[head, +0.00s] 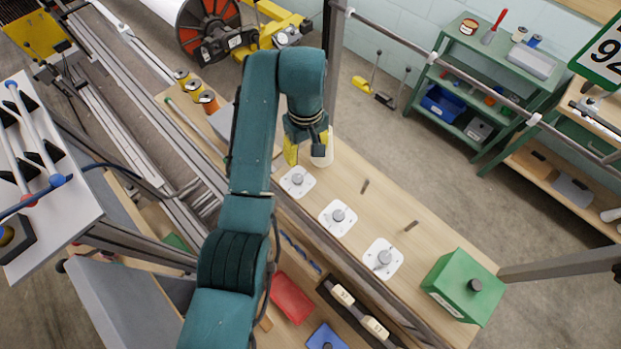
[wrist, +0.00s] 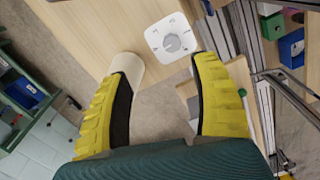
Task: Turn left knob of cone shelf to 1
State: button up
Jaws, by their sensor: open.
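The cone shelf (head: 440,232) is a pale wooden board with three grey knobs on white square plates in a diagonal row. The leftmost knob (head: 297,179) is nearest my gripper (head: 305,155), which is above and behind it. In the wrist view, a knob (wrist: 172,43) on its white plate lies beyond the gap between my open yellow fingers (wrist: 162,72). The fingers do not touch it. Marks ring the knob, but they are too small to read. The middle knob (head: 338,215) and the right knob (head: 384,257) stand clear of the gripper.
A white cone or cylinder (head: 323,150) stands beside my gripper; it also shows near the left finger in the wrist view (wrist: 128,68). A dark rail runs along the front edge.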

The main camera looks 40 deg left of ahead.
aim_at(297, 178)
jog(key=shift+n, duration=0.3)
jog(key=a+f, duration=0.1)
jog(key=f, duration=0.9)
jog(key=s+a+f, duration=0.1)
jog(key=f, duration=0.5)
jog(key=shift+a, duration=0.35)
grip_shut()
